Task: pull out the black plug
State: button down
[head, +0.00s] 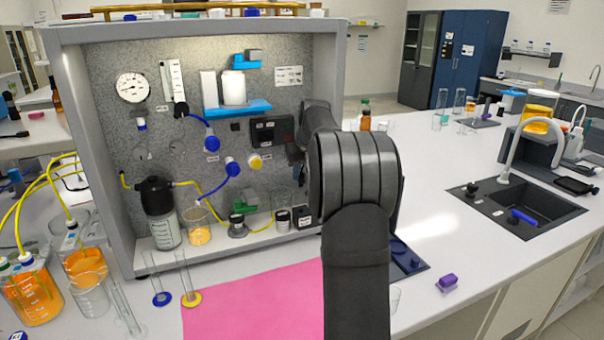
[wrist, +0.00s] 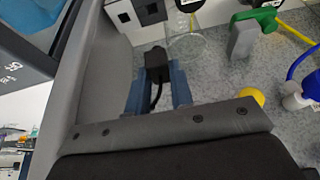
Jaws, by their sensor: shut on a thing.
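My gripper (wrist: 157,85) shows in the wrist view with its two blue fingers closed on the black plug (wrist: 156,62). A black cable runs from the plug back between the fingers. A black socket box (head: 270,132) is on the grey speckled panel in the head view. My gripper is just to the right of this box and slightly below it, mostly hidden by my arm. The socket box is not visible in the wrist view. I cannot tell whether the plug touches anything besides the fingers.
The grey side wall (wrist: 100,70) of the rig is close beside my gripper. A yellow cap (head: 255,162), a blue cap (head: 232,166) and a green valve (head: 245,201) are near it. Glassware and bottles stand on the rig's floor. The pink mat (head: 255,305) in front is clear.

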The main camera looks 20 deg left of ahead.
aim_at(302, 175)
jog(key=shift+r, duration=1.6)
